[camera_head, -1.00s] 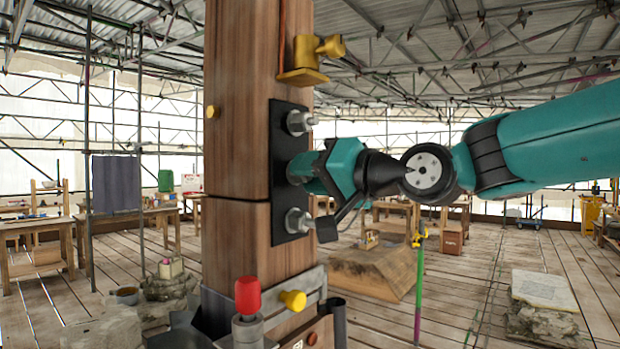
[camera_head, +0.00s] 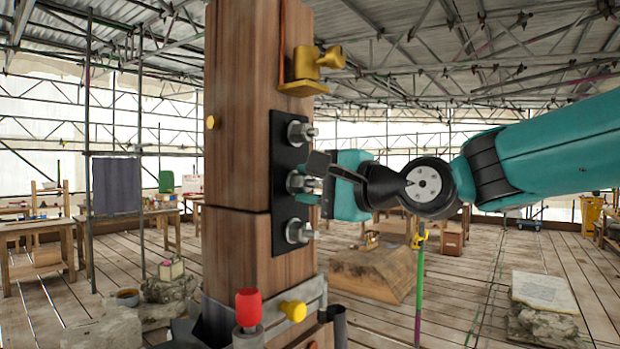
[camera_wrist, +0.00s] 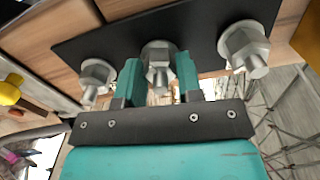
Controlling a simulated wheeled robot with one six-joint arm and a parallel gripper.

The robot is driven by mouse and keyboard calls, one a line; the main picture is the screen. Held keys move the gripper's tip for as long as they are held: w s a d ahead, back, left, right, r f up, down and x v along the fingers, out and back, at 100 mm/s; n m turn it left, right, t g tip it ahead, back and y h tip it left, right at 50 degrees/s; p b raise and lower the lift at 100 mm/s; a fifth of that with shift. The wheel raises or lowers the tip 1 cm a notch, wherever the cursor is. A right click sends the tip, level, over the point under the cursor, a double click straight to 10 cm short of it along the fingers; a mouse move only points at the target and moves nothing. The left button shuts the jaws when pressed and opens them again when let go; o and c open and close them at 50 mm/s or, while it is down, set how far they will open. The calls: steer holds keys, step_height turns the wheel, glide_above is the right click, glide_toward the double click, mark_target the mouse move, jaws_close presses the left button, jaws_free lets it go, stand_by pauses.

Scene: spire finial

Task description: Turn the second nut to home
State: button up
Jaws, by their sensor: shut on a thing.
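Three silver hex nuts on studs sit in a column on a black plate (camera_head: 284,155) on the side of a wooden post. The second, middle nut (camera_head: 296,182) is between the upper nut (camera_head: 301,132) and the lower nut (camera_head: 299,231). My gripper (camera_head: 316,187) reaches in from the right at the middle nut and partly covers it. In the wrist view, the teal fingers of my gripper (camera_wrist: 159,78) stand on both sides of the middle nut (camera_wrist: 158,54), shut on it. The other two nuts are outside the fingers. Any home mark is not visible.
The wooden post (camera_head: 236,130) stands close on the left. A brass fitting (camera_head: 313,70) juts out above the plate. A red-capped part (camera_head: 248,307) and a yellow knob (camera_head: 293,310) stick out below.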

steer(key=m+p, duration=0.1)
steer(key=m, duration=0.2)
steer(key=shift+r+m+p, duration=0.2)
steer(key=shift+m+p, duration=0.2)
steer(key=m+p, duration=0.2)
steer(key=m, duration=0.1)
steer(key=shift+d+m, duration=0.1)
steer(key=shift+m, duration=0.2)
steer(key=m+p, duration=0.3)
steer(key=p, duration=0.1)
steer(key=shift+r+m, duration=0.1)
steer(key=shift+m, duration=0.3)
steer(key=m+p, duration=0.2)
steer(key=m, duration=0.1)
steer(key=shift+w+m+p, duration=0.1)
steer(key=shift+m+p, duration=0.2)
steer(key=shift+p, duration=0.05)
steer(key=m, duration=0.2)
steer(key=shift+m+p, duration=0.3)
steer(key=shift+p, duration=0.05)
steer(key=shift+f+m, duration=0.25)
steer(key=shift+m, duration=1.55)
steer(key=shift+f, duration=0.1)
steer(key=o, duration=0.9)
